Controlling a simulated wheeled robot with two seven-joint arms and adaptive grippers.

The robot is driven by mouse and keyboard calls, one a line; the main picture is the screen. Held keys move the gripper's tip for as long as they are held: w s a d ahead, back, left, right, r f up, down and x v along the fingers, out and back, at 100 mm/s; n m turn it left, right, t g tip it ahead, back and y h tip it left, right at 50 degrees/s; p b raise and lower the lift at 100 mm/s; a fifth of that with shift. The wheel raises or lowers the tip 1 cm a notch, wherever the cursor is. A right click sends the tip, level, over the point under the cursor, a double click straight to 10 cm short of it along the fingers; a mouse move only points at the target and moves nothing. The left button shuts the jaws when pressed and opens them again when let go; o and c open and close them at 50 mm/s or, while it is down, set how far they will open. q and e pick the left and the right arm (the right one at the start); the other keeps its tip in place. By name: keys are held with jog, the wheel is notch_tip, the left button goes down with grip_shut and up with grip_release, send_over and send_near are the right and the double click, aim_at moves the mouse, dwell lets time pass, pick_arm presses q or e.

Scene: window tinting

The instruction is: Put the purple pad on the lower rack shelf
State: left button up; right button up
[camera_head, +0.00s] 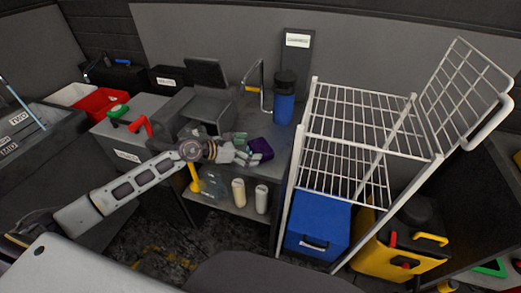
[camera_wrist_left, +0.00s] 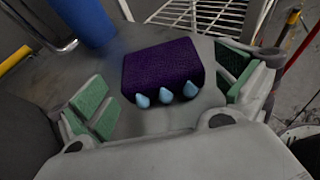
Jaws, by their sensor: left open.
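The purple pad (camera_head: 261,147) lies on the grey counter (camera_head: 225,117), left of the white wire rack. In the left wrist view the purple pad (camera_wrist_left: 162,68) sits between the spread green-padded fingers, apart from both, with light blue tips in front of its near edge. My left gripper (camera_head: 247,152) is open and low over the counter, at the pad's left side. The lower rack shelf (camera_head: 340,168) is a white wire grid below the upper shelf (camera_head: 360,115); it looks empty. My right gripper is not in view.
A blue bottle (camera_head: 284,105) stands behind the pad. White rack posts (camera_head: 297,165) rise between counter and shelves. Two pale rolls (camera_head: 261,199) stand below the counter.

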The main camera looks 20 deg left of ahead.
aim_at(257, 148)
pick_arm(q)
jog(key=shift+w+d+f, duration=0.1)
jog(key=shift+w+d, duration=0.35)
jog(key=shift+w, duration=0.05)
jog(key=shift+w+d+f+p, duration=0.2)
jog(key=shift+w+d+p, duration=0.1)
jog(key=shift+w+d, duration=0.15)
jog(key=shift+x, duration=0.85)
jog(key=shift+f, duration=0.1)
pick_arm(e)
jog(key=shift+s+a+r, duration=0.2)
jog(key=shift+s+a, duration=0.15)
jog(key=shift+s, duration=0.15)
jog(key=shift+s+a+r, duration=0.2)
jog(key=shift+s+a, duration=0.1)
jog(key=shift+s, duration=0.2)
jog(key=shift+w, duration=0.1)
pick_arm(q)
jog(key=shift+c, duration=0.4)
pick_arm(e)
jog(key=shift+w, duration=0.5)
pick_arm(q)
jog(key=c, duration=0.7)
